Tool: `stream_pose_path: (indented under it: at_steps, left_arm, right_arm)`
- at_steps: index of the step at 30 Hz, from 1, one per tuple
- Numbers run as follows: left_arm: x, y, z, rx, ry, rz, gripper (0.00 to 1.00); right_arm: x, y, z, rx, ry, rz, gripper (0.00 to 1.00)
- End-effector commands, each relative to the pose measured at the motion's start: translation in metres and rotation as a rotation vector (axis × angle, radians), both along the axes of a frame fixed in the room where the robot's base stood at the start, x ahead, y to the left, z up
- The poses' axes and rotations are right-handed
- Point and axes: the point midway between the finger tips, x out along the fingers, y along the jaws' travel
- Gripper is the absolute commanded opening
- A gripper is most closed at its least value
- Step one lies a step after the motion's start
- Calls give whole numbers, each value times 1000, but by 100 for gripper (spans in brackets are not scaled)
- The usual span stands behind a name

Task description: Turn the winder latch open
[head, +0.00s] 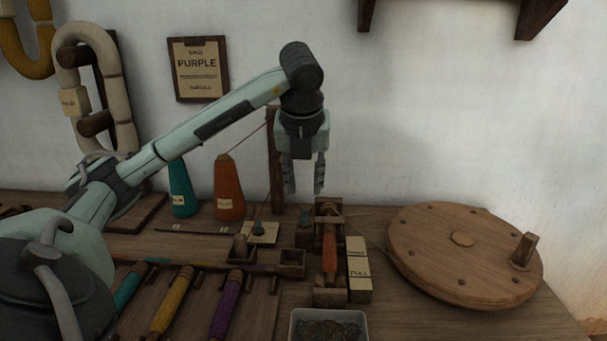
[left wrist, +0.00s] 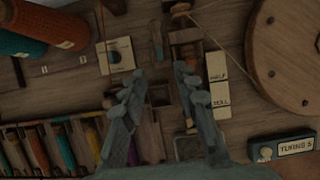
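The winder is a small wooden frame holding an orange bobbin (head: 329,252), left of a large wooden wheel (head: 440,248). A small grey-blue peg (head: 305,219) stands just left of the frame; it also shows in the left wrist view (left wrist: 156,40). A cream plate with a dark round knob (head: 259,229) lies further left. I cannot tell for sure which of these is the latch. My left gripper (head: 305,184) points down above the winder, fingers apart and empty, touching nothing that I can see. Its fingers (left wrist: 160,100) fill the lower wrist view. My right gripper is out of view.
A grey tray (head: 329,314) sits in front. Teal (head: 180,190) and orange (head: 229,188) thread cones stand at the back left. Coloured bobbins lie at the front left. The left wrist view shows a TURNS counter (left wrist: 280,148).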

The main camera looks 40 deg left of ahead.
Motion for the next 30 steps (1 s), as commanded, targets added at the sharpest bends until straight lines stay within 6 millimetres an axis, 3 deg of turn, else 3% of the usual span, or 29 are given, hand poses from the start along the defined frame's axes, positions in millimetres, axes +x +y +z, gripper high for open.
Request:
stream_pose_path:
  at_steps: [9,30]
  left_arm:
    - [-7,-5,21,1,1,1,30]
    - [-7,-5,22,1,2,2,30]
  right_arm:
    - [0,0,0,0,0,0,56]
    - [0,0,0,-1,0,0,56]
